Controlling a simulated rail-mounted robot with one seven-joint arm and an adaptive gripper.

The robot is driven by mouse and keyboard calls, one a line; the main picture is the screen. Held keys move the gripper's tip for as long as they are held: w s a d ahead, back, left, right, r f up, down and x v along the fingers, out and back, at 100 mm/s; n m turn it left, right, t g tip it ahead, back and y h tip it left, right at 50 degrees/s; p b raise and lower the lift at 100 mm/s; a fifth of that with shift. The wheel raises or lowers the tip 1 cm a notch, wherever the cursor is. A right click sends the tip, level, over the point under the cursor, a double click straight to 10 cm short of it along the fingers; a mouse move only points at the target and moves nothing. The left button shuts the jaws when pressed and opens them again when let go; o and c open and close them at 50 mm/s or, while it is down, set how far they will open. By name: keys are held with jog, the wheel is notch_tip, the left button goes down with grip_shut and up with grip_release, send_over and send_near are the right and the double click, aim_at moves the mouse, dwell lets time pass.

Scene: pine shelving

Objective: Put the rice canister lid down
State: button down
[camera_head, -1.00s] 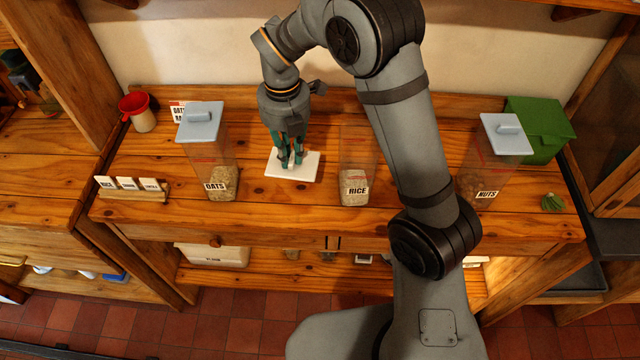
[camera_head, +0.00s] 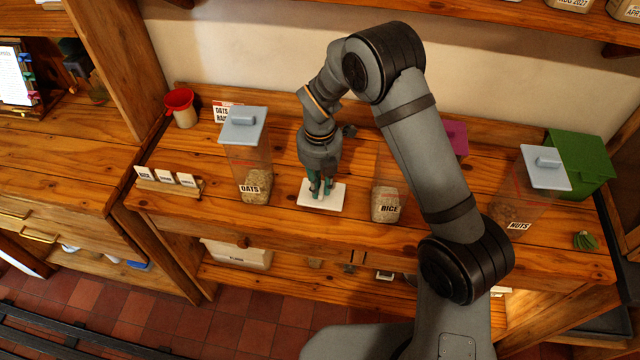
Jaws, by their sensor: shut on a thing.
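The rice canister (camera_head: 386,205), a clear box part-filled with rice and labelled RICE, stands upright on the pine counter with no lid seen on it; my arm partly covers it. A flat white square (camera_head: 309,200), apparently the rice lid, is to its left, level and at or very near the counter top. My gripper (camera_head: 320,193) points down at the middle of this square with its fingers close together, shut on the lid's grip. The fingers hide the grip. I cannot tell whether the lid's underside touches the wood.
The oats canister (camera_head: 256,185) stands left of the lid and the nuts canister (camera_head: 510,208) far right, both with pale blue lids. A red-topped cup (camera_head: 181,108), a card rack (camera_head: 166,184), a green box (camera_head: 580,162) and a magenta thing (camera_head: 456,137) stand around. Bare counter surrounds the lid.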

jog(key=shift+f, duration=0.25)
jog(key=c, duration=1.7)
grip_release()
jog(key=shift+r, duration=0.1)
jog(key=shift+o, duration=0.2)
jog(key=shift+r, duration=0.55)
notch_tip(320, 180, up, 11)
jog(key=shift+r, duration=0.15)
